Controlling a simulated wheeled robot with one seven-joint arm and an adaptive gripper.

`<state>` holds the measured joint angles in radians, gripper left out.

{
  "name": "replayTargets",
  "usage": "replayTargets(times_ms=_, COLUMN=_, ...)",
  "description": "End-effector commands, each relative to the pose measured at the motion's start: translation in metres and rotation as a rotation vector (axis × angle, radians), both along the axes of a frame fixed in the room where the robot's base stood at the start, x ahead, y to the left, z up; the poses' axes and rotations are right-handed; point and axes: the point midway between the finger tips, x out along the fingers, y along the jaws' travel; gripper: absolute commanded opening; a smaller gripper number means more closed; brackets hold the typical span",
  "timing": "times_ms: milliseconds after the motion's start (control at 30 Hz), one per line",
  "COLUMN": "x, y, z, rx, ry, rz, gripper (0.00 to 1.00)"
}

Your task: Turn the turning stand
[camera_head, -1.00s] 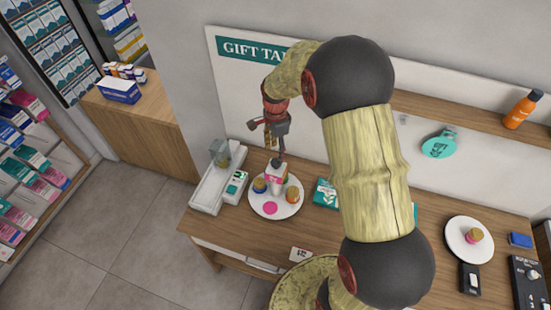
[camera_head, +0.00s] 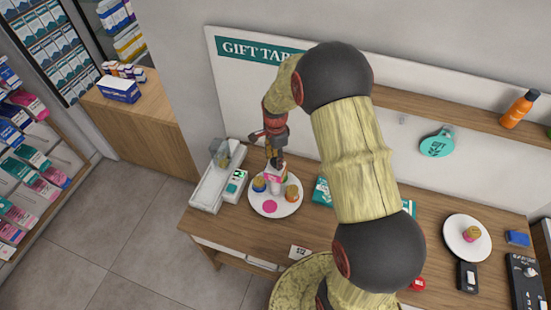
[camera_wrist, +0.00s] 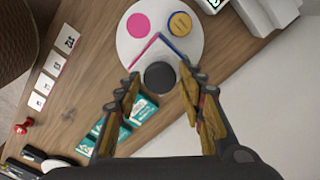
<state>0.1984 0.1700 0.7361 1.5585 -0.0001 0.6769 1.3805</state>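The turning stand is a round white plate (camera_head: 259,208) on the wooden counter, left of centre in the head view. My gripper (camera_head: 274,160) points down right at the box's top; contact cannot be told. In the wrist view, my gripper (camera_wrist: 160,80) has its fingers wide apart, with a dark round shape (camera_wrist: 160,77) between them. The stand's plate (camera_wrist: 160,22) shows ahead of the fingertips.
A white tray (camera_head: 207,192) and a small device with a green display (camera_head: 235,187) stand close left of the stand. Teal packs (camera_head: 322,192) lie to its right. A second round white stand (camera_head: 456,246) is farther right. Counter in front is mostly clear.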

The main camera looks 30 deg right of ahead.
Motion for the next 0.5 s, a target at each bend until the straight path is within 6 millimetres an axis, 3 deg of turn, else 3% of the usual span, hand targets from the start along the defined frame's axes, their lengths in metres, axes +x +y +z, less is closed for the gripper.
replayTargets(times_ms=500, x=0.0002, y=0.0, z=0.0002, rx=0.0, ry=-0.001, rz=0.0, gripper=0.08)
